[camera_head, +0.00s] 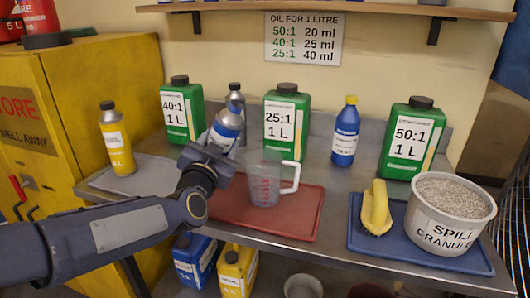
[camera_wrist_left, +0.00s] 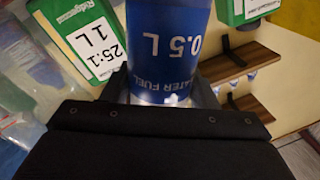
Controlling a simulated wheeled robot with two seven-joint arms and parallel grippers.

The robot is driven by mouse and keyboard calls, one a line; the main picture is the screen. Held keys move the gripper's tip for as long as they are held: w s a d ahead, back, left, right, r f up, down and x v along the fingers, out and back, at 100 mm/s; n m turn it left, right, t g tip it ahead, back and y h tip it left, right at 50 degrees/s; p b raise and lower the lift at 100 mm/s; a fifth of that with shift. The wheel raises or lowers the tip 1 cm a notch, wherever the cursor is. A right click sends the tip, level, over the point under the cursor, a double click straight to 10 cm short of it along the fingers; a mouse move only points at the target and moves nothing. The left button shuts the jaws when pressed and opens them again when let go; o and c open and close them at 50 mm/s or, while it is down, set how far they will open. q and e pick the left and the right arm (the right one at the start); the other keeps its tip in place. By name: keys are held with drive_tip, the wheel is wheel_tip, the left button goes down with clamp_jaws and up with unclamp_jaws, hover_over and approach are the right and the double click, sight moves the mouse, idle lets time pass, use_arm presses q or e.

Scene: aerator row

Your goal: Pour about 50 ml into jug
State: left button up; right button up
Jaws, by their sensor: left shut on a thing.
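My left gripper (camera_head: 213,150) is shut on a blue and silver bottle (camera_head: 227,128), which leans in the grip just above and left of the jug. In the left wrist view the bottle (camera_wrist_left: 168,45) shows a blue label reading "0.5 L", upside down. The clear jug (camera_head: 265,180) has red markings and a white handle on its right. It stands upright on the red tray (camera_head: 300,222). I cannot make out a stream or a liquid level in it. My right gripper is not in view.
Green cans marked 40:1 (camera_head: 183,112), 25:1 (camera_head: 285,125) and 50:1 (camera_head: 410,140) stand along the back. A blue bottle (camera_head: 345,135), yellow bottle (camera_head: 117,142), yellow brush (camera_head: 376,208) and granule tub (camera_head: 448,225) stand around.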

use_arm(q)
drive_tip(key=n, duration=0.3)
drive_tip(key=shift+g, duration=0.3)
drive_tip(key=shift+d+f+n, duration=0.15)
drive_tip(key=shift+f+n, duration=0.1)
drive_tip(key=shift+n, duration=0.95)
drive_tip(key=shift+s, duration=0.1)
idle(1.1)
